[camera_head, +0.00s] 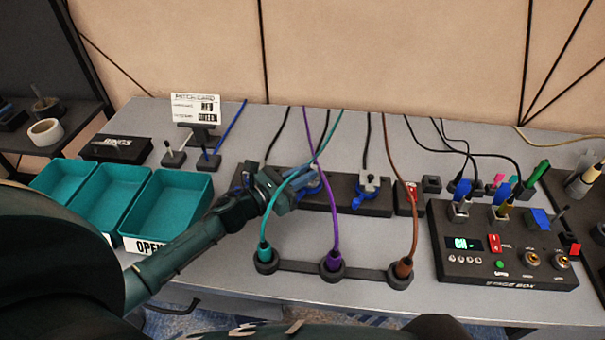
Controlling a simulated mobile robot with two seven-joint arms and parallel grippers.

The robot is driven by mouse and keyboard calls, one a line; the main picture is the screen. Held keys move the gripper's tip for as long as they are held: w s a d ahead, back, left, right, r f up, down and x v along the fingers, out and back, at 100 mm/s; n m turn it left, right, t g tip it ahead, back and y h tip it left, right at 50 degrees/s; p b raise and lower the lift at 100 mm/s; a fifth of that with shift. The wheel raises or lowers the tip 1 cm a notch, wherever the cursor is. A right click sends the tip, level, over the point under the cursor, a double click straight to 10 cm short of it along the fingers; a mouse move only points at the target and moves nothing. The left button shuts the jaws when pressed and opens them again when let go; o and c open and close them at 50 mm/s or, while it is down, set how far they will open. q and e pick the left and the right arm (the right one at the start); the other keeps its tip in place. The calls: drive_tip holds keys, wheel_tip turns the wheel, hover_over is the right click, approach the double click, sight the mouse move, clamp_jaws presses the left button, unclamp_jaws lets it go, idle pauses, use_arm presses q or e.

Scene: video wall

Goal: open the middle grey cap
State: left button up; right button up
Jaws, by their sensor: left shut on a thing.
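A long black block (343,194) lies near the middle of the table, with blue-ringed sockets along it. The middle socket (312,184) shows blue beside my left fingertips. My left gripper (290,186) reaches in from the left and is shut at this middle socket, apparently on the middle grey cap, which the fingers mostly hide. Whether the cap is lifted cannot be told. The right socket (370,188) shows its grey cap and blue ring. The left end of the block is partly behind my gripper. My right gripper is not in view.
Teal, purple (333,225) and brown cables rise from a front holder (298,268); the teal cable (283,195) crosses close to my gripper. Teal trays (165,202) stand left. A stage box (500,262) stands right. Bare table (240,265) shows left of the holder.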

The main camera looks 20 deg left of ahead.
use_arm(q)
clamp_jaws()
drive_tip(key=shift+r, duration=0.1)
